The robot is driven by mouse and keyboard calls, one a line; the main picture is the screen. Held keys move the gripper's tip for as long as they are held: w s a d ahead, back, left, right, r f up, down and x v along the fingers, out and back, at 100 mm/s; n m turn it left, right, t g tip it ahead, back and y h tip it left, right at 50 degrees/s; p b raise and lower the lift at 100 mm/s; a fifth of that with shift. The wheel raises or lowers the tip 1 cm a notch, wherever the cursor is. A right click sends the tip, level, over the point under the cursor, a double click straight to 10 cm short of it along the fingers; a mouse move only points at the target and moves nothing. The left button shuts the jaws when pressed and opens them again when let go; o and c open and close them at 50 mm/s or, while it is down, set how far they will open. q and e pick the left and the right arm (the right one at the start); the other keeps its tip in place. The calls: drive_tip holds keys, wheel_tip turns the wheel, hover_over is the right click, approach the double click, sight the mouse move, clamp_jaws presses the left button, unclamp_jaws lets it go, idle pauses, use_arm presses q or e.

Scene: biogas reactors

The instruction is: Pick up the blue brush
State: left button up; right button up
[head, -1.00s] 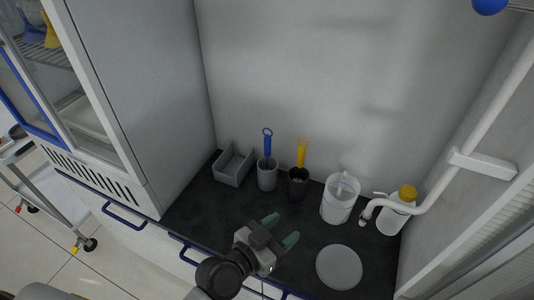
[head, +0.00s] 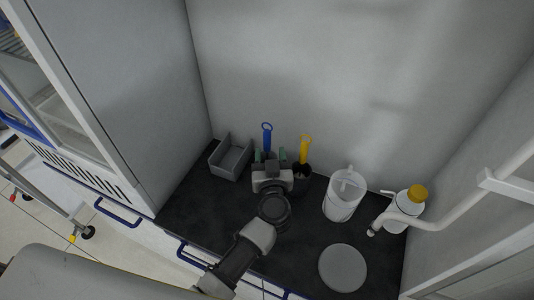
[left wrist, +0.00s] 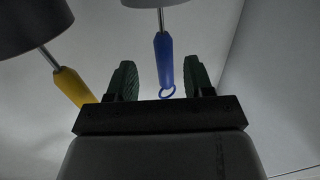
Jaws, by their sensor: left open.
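The blue brush (head: 267,136) stands upright at the back of the dark counter, with the ring at its handle end on top. It also shows in the left wrist view (left wrist: 164,62), where its handle appears between the two green fingers. My left gripper (head: 270,156) is open and empty, in front of the brush, and hides its lower part and its grey cup in the head view. My right gripper is not in view.
A yellow brush (head: 305,148) in a dark cup (head: 302,174) stands just right of my gripper. A grey bin (head: 231,158) is to the left.

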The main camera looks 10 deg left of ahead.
sight(267, 147)
use_arm(q)
drive_tip(key=shift+w+a, duration=0.25)
drive_tip(key=shift+w, duration=0.4)
drive_tip(key=x, duration=0.4)
drive_tip(key=shift+w+a+f, duration=0.15)
drive_tip(key=shift+w+a, duration=0.15)
drive_tip(key=shift+s, duration=0.15)
drive_tip(key=shift+c, duration=1)
clamp_jaws()
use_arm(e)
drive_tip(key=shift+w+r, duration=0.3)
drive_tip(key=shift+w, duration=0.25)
use_arm(q)
drive_tip(key=shift+p, duration=0.3)
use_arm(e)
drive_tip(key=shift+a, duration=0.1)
